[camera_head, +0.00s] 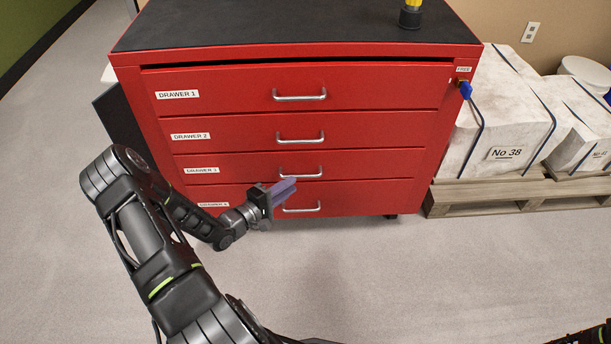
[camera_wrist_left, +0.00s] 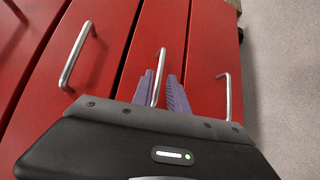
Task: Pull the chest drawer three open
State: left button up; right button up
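The red chest (camera_head: 240,58) stands ahead with labelled drawers, all looking shut. Drawer three (camera_head: 240,163) has a silver bar handle (camera_head: 300,174), which is the middle handle (camera_wrist_left: 158,72) in the left wrist view. My left gripper (camera_head: 286,189) is in front of the lower drawers, its purple fingers pointing at that handle. In the left wrist view the fingers (camera_wrist_left: 161,90) are apart, one on each side of the handle bar. I cannot tell whether either finger touches it. My right gripper is out of view.
The drawer two handle (camera_wrist_left: 76,55) and drawer four handle (camera_wrist_left: 226,97) lie either side of the fingers. A blue key (camera_head: 465,90) sits in the chest's lock. A pallet (camera_head: 480,197) with white blocks stands right. The floor in front is clear.

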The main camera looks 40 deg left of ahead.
aim_at(305, 176)
pick_arm(q)
jog(key=w, duration=0.2)
jog(key=w+b, duration=0.1)
jog(key=w, duration=0.1)
jog(key=w+d+f, duration=0.1)
jog(key=w, duration=0.1)
jog(key=shift+w+b, duration=0.35)
jog(key=shift+b, duration=0.05)
jog(key=shift+w, duration=0.3)
jog(key=shift+c, duration=0.5)
grip_shut()
